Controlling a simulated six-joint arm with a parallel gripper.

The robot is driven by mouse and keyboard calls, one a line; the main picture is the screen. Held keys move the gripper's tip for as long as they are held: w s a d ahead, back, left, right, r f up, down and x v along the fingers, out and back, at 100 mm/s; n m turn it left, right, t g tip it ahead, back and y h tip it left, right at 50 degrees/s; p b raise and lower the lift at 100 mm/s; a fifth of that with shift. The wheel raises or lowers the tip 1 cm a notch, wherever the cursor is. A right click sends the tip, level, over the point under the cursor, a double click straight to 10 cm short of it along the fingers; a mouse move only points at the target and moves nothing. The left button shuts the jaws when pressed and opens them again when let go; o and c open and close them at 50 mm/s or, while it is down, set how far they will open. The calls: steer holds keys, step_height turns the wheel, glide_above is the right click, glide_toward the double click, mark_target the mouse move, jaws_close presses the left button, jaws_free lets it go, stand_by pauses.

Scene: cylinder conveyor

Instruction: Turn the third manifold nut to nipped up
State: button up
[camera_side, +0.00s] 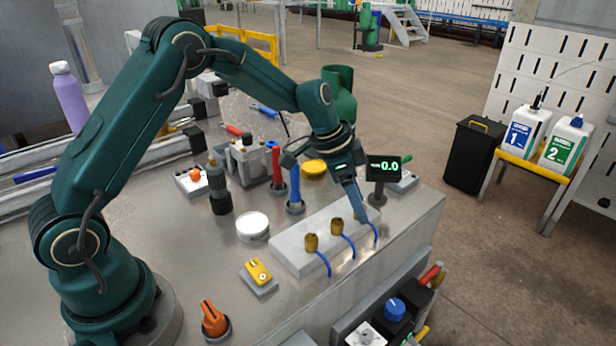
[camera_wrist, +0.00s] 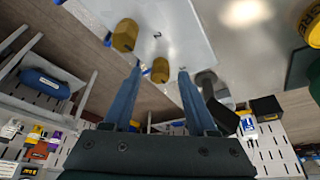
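The white manifold block (camera_side: 300,250) lies near the bench's front right edge, with brass nuts along it and blue lines at its front. The first nut (camera_side: 311,242) and second nut (camera_side: 337,226) are plain to see. The third nut (camera_side: 357,215) is mostly hidden behind my gripper (camera_side: 364,218), which points down at the block's right end. In the wrist view, my gripper (camera_wrist: 160,72) is open. One brass nut (camera_wrist: 160,69) shows between its fingertips with gaps either side; I cannot tell whether the fingers reach down around it. Another nut (camera_wrist: 125,35) is outside the left finger.
A display (camera_side: 386,168) reading 0.0 stands just behind the block's right end. A white round puck (camera_side: 252,226), a yellow-topped box (camera_side: 258,272) and an orange knob (camera_side: 214,318) sit left of the block. Upright red and blue handles stand behind it.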

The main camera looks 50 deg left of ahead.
steer(key=shift+v, duration=2.6)
steer(key=shift+r, duration=0.1)
steer(key=s+d+r+t, duration=0.2)
steer(key=s+r+t, duration=0.1)
steer(key=s+r, duration=0.8)
steer(key=s+a+f+n+y, duration=0.1)
steer(key=s+f+n, duration=0.1)
steer(key=s+n, duration=0.2)
steer(key=s+a+f+n+y, duration=0.1)
steer(key=s+a+f+n, duration=0.1)
steer(key=s, duration=0.6)
steer(key=shift+f+n+g+y, duration=0.3)
steer(key=shift+n+g+y, duration=0.1)
steer(key=shift+n, duration=0.5)
